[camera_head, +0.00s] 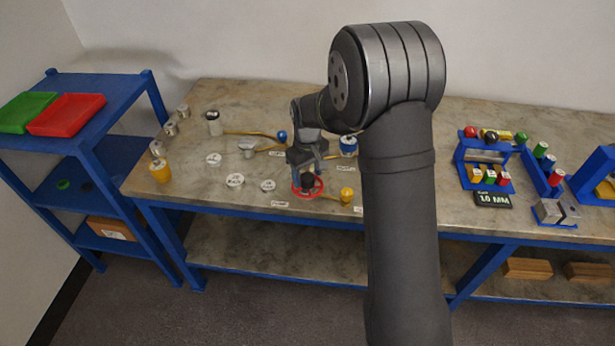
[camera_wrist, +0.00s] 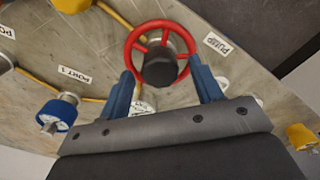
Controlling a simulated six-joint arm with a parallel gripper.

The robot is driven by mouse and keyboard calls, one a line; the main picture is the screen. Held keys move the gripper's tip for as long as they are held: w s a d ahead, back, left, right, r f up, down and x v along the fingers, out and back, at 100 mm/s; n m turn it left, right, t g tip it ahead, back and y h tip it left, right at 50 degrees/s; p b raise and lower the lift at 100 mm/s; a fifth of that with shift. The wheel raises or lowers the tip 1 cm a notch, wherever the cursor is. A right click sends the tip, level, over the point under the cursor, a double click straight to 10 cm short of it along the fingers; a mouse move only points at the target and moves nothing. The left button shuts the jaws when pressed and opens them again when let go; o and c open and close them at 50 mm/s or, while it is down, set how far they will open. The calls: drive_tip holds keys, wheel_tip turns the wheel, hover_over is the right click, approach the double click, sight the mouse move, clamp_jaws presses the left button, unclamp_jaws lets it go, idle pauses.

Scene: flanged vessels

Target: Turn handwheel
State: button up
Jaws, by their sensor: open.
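The red handwheel (camera_head: 309,187) stands on the bench near its front edge. It has spokes and a dark hub, and it fills the upper middle of the wrist view (camera_wrist: 136,46). My gripper (camera_wrist: 164,84) is open, with its two blue fingers on either side of the wheel's near part. In the head view my gripper (camera_head: 303,178) is right above the wheel and hides part of it. I cannot tell whether the fingers touch the rim. A label reading PUMP (camera_wrist: 217,44) lies beside the wheel.
A blue-capped vessel (camera_head: 348,145) with a PORT 1 label (camera_wrist: 75,74) and a yellow-capped one (camera_head: 347,195) stand close by. White round lids (camera_head: 235,181) lie to the left. Blue racks (camera_head: 484,160) stand at the right. A blue shelf with red and green trays (camera_head: 66,114) is at the far left.

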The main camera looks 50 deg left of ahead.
drive_tip(key=shift+f, duration=0.85)
drive_tip(key=c, duration=1)
drive_tip(key=shift+m, duration=0.3)
